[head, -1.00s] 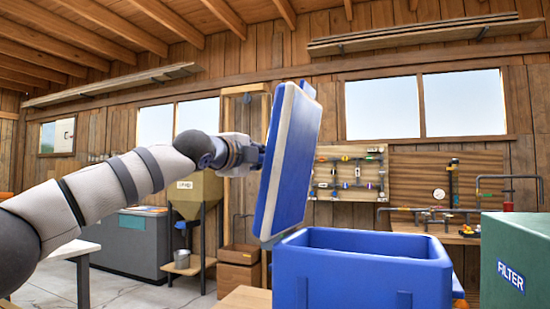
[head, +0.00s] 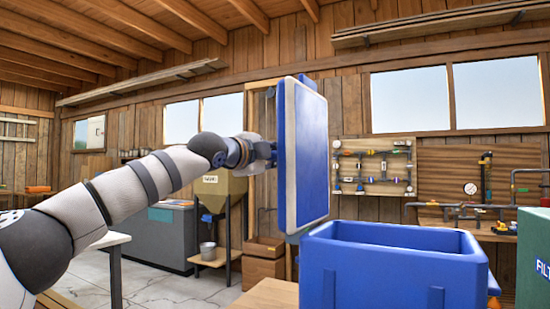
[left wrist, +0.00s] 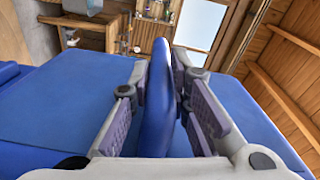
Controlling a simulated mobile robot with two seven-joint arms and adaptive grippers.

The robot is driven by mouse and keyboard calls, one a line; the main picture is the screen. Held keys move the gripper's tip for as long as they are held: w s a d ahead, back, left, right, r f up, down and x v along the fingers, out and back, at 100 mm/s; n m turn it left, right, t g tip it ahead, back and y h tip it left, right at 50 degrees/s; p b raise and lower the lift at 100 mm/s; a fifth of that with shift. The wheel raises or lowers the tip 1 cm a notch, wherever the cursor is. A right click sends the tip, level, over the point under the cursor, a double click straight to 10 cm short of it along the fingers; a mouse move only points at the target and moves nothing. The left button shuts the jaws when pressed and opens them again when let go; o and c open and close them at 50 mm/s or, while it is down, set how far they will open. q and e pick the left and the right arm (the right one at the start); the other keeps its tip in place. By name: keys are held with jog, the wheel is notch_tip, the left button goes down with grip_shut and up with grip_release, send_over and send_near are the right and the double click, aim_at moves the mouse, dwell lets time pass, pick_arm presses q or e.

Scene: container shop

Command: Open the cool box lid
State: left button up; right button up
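The blue cool box (head: 395,265) stands at the right front in the head view, its top open. Its lid (head: 308,152), blue with a pale rim, stands about upright at the box's left edge. My left gripper (head: 272,152) is at the lid's left, outer face. In the left wrist view, the fingers of my left gripper (left wrist: 163,80) are on both sides of a blue raised part of the lid (left wrist: 158,100) and look closed on it; contact is hard to see. The lid's flat blue face (left wrist: 70,100) spreads out on both sides. My right gripper is not in view.
A green filter box (head: 533,255) stands close to the cool box's right. A wooden surface (head: 268,295) lies at its left. A grey cabinet (head: 165,238) and a hopper on a stand (head: 218,195) are farther back. Pipe boards hang on the wall behind.

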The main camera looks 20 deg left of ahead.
pick_arm(q)
jog(key=o, duration=0.5)
jog(key=shift+r, duration=0.2)
jog(key=shift+c, duration=0.2)
jog(key=s+a, duration=0.1)
jog(key=s, duration=1.1)
jog(key=shift+a, duration=0.25)
